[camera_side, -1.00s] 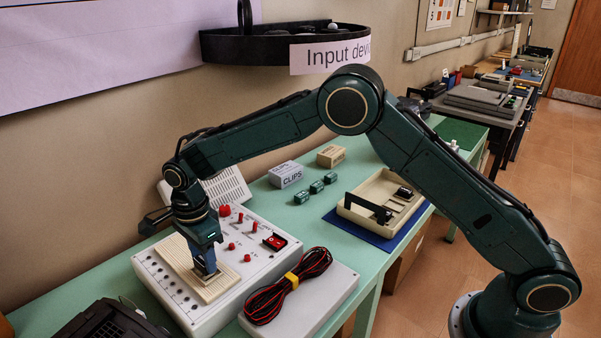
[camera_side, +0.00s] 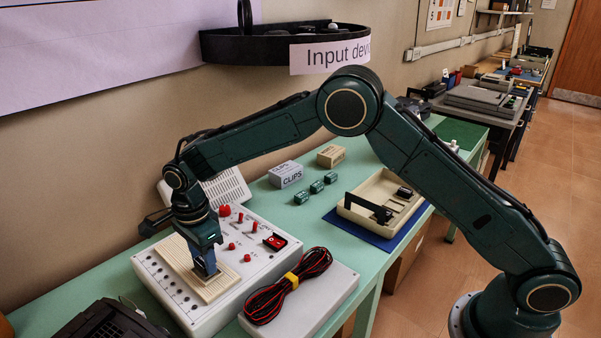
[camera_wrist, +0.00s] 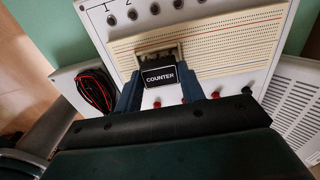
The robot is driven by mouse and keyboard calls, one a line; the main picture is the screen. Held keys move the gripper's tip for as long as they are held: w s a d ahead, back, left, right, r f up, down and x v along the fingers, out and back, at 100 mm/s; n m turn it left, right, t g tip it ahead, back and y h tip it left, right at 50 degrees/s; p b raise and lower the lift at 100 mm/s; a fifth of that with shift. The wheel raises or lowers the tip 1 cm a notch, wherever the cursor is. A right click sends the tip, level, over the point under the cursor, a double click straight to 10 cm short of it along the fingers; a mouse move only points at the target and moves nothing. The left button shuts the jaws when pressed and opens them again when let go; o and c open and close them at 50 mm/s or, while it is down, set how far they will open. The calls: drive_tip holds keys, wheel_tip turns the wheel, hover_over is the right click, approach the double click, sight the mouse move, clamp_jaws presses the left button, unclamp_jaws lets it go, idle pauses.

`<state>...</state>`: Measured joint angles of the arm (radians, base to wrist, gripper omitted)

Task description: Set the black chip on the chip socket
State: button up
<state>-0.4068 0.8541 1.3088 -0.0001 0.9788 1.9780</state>
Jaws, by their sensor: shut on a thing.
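The black chip (camera_wrist: 159,77), lettered COUNTER, sits between the two blue fingers of my gripper (camera_wrist: 158,84) in the wrist view. My gripper is shut on it. The chip socket (camera_wrist: 158,51) shows just beyond the chip as a pale frame on the cream breadboard (camera_wrist: 240,45); the chip hides part of it. In the side view my gripper (camera_side: 206,270) points down over the breadboard (camera_side: 228,284), close to its surface. The fingers hide the chip and socket there. I cannot tell whether the chip touches the socket.
The breadboard lies on a white panel (camera_side: 160,283) with red knobs and a red switch (camera_side: 275,242). A red-black cable coil (camera_side: 290,287) lies nearby on a grey box. A cream tray (camera_side: 350,213) stands farther right. A white vented case (camera_side: 226,190) stands behind.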

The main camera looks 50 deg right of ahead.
drive_tip(key=shift+f, duration=0.65)
idle(0.8)
drive_tip(key=o, duration=0.7)
drive_tip(key=shift+r, duration=0.15)
wheel_tip(320, 180, up, 11)
drive_tip(key=shift+f, duration=0.1)
idle(1.1)
idle(0.4)
